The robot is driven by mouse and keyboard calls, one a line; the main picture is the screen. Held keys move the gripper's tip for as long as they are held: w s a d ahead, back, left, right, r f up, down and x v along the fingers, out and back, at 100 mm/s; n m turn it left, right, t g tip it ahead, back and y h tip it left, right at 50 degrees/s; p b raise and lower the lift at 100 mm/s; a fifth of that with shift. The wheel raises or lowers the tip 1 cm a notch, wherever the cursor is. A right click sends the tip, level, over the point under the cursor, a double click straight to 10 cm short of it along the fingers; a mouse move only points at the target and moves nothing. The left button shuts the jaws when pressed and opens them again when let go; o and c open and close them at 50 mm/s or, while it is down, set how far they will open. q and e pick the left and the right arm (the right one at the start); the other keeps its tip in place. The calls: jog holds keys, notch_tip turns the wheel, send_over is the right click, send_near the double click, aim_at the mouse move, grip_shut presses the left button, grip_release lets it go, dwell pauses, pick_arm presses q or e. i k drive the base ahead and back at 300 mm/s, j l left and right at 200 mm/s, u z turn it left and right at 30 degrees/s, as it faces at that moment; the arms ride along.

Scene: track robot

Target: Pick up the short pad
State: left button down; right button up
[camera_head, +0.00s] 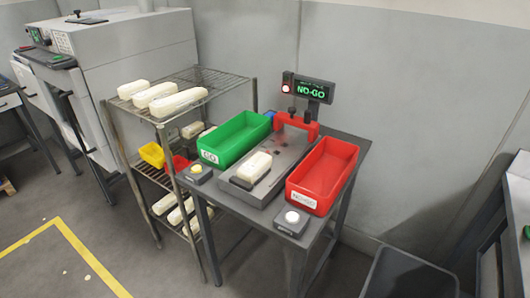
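A short cream pad (254,167) lies on the grey measuring plate (283,160) on the table, between the green bin and the red bin. It sits near the front of the plate, with a dark piece at its near end. Several longer-looking cream pads lie on the wire rack to the left, such as the one at the front of the top shelf (178,102). Neither of my grippers is in view, and nothing touches the pad.
The green GO bin (211,157) and red NO-GO bin (303,204) look empty. A display (314,89) reads NO-GO beside a lit red lamp. Button boxes (292,221) stand in front. A grey bin (410,275) is on the floor at right.

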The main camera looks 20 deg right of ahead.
aim_at(253, 170)
jog(key=i+j+z, duration=0.15)
jog(key=z, duration=1.45)
jog(key=j+z, duration=0.3)
jog(key=j, duration=0.15)
jog(key=j+z, duration=0.3)
jog(key=k+j+z, duration=0.15)
jog(key=j+z, duration=0.15)
jog(key=j, duration=0.2)
jog(key=k+j+z, duration=0.15)
jog(key=j+z, duration=0.15)
jog(key=j, duration=0.15)
